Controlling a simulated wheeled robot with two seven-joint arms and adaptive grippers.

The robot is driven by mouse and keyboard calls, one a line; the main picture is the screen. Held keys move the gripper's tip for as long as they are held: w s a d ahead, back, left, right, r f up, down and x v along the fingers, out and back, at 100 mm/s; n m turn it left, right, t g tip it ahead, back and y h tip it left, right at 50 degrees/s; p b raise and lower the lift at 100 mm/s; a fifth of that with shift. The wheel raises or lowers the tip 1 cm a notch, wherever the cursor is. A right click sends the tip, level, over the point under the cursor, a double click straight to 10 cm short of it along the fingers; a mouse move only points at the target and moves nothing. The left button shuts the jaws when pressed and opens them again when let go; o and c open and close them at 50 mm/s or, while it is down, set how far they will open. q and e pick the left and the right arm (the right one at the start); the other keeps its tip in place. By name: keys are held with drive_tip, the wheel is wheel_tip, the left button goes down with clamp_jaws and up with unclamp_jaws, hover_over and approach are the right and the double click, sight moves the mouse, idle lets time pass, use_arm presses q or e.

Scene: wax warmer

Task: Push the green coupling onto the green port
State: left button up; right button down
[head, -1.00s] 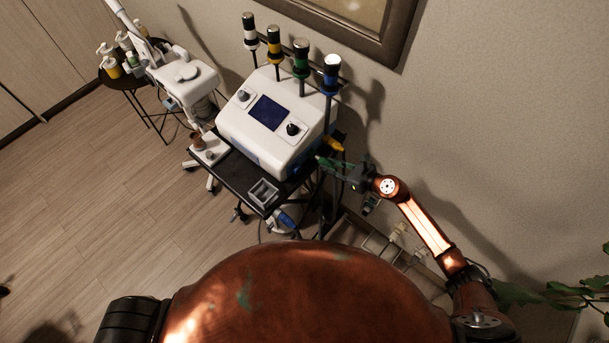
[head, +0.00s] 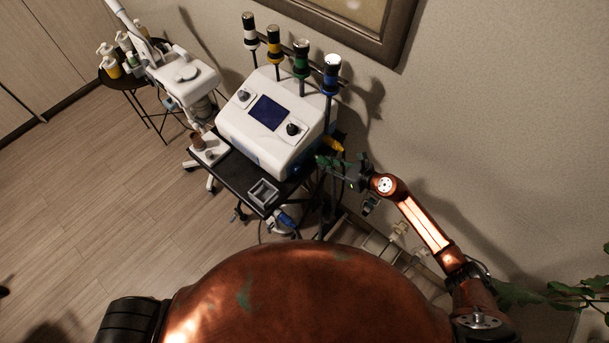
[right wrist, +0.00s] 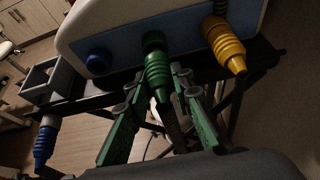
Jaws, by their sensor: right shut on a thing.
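The green coupling (right wrist: 158,75) is a ribbed green sleeve in the middle of the right wrist view. My right gripper (right wrist: 157,88) is shut on it, with one greenish finger on each side. The coupling's front end is at the round green port (right wrist: 153,40) on the machine's blue lower panel. They overlap in this view, so I cannot tell how far it is seated. In the head view my right gripper (head: 340,167) is at the right side of the white wax warmer (head: 270,125). My left gripper is not in view.
A yellow coupling (right wrist: 227,50) sits at the panel right of the green port. A blue port (right wrist: 98,60) is left of it, and a blue coupling (right wrist: 45,143) hangs lower left. A small grey tray (head: 263,190) stands on the black shelf. The wall is close on the right.

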drive_tip(key=shift+w+a, duration=0.5)
drive_tip(key=shift+a, duration=0.2)
idle(0.3)
drive_tip(key=c, duration=1.6)
unclamp_jaws()
drive_tip(key=shift+d, duration=0.1)
drive_tip(key=shift+p+v, duration=0.45)
drive_tip(key=shift+v, duration=0.85)
drive_tip(key=p+v, duration=0.1)
drive_tip(key=v, duration=0.4)
drive_tip(key=shift+s+d+r, duration=0.1)
